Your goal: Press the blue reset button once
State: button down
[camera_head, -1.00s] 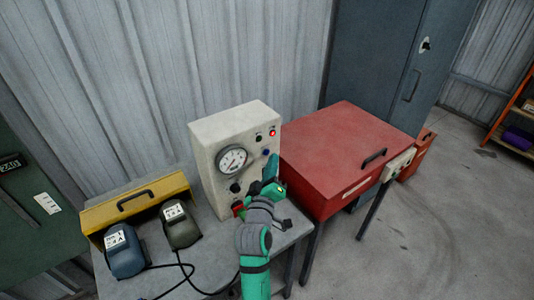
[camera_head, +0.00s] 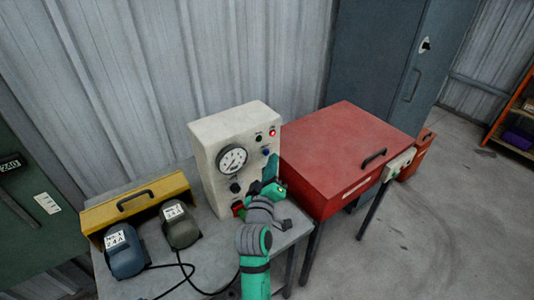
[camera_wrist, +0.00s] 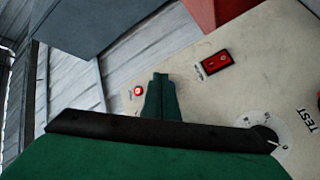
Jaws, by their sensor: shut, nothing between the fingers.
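Contact with the panel cannot be told. In the wrist view, my shut, empty fingers (camera_wrist: 160,92) point at the cream panel (camera_wrist: 210,105).
A gauge (camera_head: 232,160) and a dark knob (camera_head: 235,188) are on the box. The wrist view shows a red rocker switch (camera_wrist: 215,62) and a dial (camera_wrist: 264,135). A red cabinet (camera_head: 340,150) stands close right; two pedals (camera_head: 125,252) and a yellow case (camera_head: 160,196) are left.

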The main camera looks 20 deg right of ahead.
jog(key=shift+w, duration=0.1)
jog(key=shift+w+a, duration=0.2)
jog(key=shift+w, duration=0.1)
jog(key=shift+w+a, duration=0.15)
jog(key=shift+w, duration=0.25)
dwell(1.0)
jog(key=shift+s, duration=0.1)
jog(key=shift+s+d, duration=0.35)
jog(key=shift+s, duration=0.35)
jog(key=s, duration=0.1)
jog(key=s+d, duration=0.1)
jog(key=s, duration=0.2)
jog(key=shift+s+d, duration=0.35)
dwell(0.7)
